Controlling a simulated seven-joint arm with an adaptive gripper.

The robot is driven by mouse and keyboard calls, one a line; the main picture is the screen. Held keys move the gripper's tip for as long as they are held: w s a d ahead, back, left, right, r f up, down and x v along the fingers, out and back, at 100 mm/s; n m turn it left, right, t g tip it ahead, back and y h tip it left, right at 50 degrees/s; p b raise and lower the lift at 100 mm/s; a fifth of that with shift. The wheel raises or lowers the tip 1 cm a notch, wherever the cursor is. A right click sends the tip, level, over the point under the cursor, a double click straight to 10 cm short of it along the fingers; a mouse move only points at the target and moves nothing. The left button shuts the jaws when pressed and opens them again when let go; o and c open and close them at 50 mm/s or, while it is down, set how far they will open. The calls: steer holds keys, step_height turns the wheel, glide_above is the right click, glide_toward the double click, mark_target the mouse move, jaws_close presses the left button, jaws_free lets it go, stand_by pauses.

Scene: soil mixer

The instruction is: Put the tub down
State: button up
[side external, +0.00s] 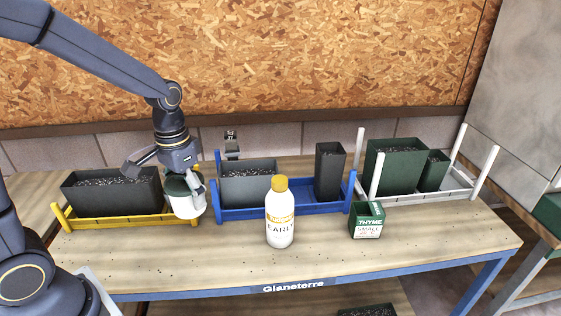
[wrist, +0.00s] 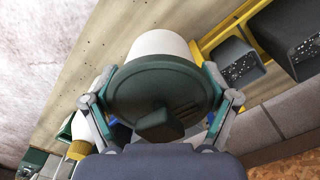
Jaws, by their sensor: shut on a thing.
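The tub (side external: 187,205) is white with a dark green lid (wrist: 165,92). In the side view it is upright at the right end of the yellow tray (side external: 120,221), left of the blue tray (side external: 240,213). I cannot tell whether its base touches the table or hangs just above it. My gripper (side external: 184,183) comes from above and is shut on the tub. In the wrist view its fingers (wrist: 158,80) hold the tub from both sides at the lid, and the white body (wrist: 160,44) shows beyond.
A dark planter of soil (side external: 112,194) stands in the yellow tray. The blue tray holds a grey planter (side external: 248,188) and a tall dark pot (side external: 328,172). A white bottle with a yellow cap (side external: 280,225) and a thyme box (side external: 367,222) stand in front. The front left table (side external: 150,258) is clear.

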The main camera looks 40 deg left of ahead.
step_height(320, 180, up, 9)
steer(key=w+a+n, duration=0.1)
steer(key=w+a, duration=0.7)
steer(key=a, duration=0.3)
steer(key=w+a+n, duration=0.1)
steer(key=w+a, duration=0.8)
steer(key=a, duration=0.2)
steer(key=f, duration=1.7)
steer(key=shift+a+f, duration=0.1)
steer(key=shift+a, duration=0.2)
steer(key=shift+f, duration=2.05)
steer(key=shift+f, duration=0.1)
steer(key=o, duration=0.9)
